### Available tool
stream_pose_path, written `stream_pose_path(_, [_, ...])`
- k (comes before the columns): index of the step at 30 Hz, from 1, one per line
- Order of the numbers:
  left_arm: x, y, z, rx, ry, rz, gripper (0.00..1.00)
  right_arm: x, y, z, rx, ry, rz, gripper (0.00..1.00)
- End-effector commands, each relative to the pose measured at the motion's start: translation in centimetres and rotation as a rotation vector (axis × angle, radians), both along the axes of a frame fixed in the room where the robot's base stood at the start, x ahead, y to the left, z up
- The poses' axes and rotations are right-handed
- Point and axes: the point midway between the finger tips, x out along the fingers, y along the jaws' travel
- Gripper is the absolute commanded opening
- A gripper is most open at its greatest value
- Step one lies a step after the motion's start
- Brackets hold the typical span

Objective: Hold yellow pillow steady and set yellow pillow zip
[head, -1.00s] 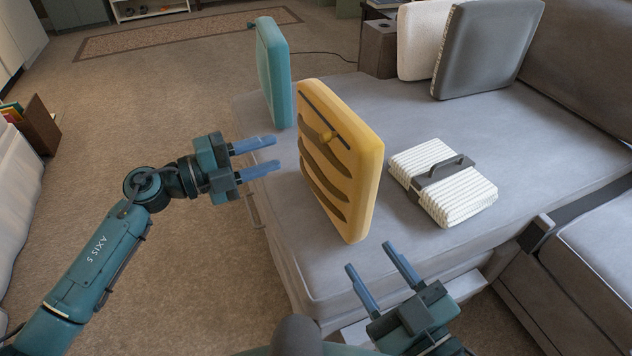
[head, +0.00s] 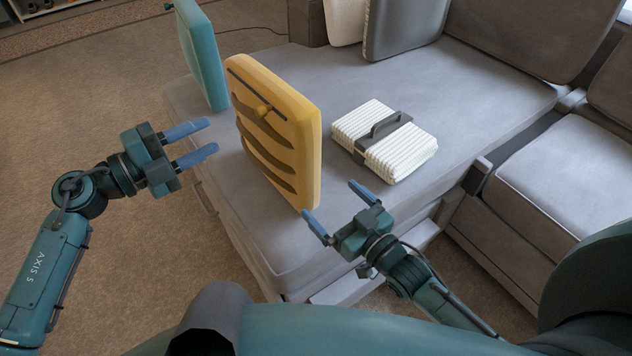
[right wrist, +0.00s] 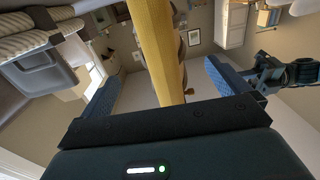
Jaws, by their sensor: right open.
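The yellow pillow (head: 309,140) stands upright on the grey sofa seat, with dark wavy stripes on its left-facing side. My right gripper (head: 332,208) is open near the pillow's lower near edge. In the right wrist view the yellow pillow (right wrist: 156,45) rises between the right gripper's spread fingers; contact cannot be told.
A folded white ribbed blanket (head: 407,153) with a dark handled strap lies right of the pillow. A teal cushion (head: 203,55) stands behind it at the left. A grey cushion (head: 400,25) leans at the back. The seat (head: 440,90) is clear further right.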

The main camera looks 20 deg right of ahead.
Motion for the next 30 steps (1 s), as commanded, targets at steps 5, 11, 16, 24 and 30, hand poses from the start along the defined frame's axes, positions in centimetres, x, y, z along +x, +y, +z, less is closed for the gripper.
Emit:
stream_pose_path(5, [0.0, 0.0, 0.0, 0.000, 0.000, 0.000, 0.36, 3.4, 1.4, 0.2, 0.001, -0.005, 0.001, 1.00])
stream_pose_path(11, [0.0, 0.0, 0.0, 0.000, 0.000, 0.000, 0.36, 6.9, 2.9, 0.2, 0.001, -0.003, 0.000, 1.00])
stream_pose_path(16, [0.0, 0.0, 0.0, 0.000, 0.000, 0.000, 0.36, 9.0, 3.8, 0.1, 0.000, -0.002, 0.000, 1.00])
stream_pose_path(24, [0.0, 0.0, 0.0, 0.000, 0.000, 0.000, 0.36, 10.2, 4.3, 0.1, -0.001, -0.002, 0.001, 1.00])
stream_pose_path(30, [0.0, 0.0, 0.0, 0.000, 0.000, 0.000, 0.36, 10.2, 4.3, 0.1, -0.001, -0.002, 0.001, 1.00])
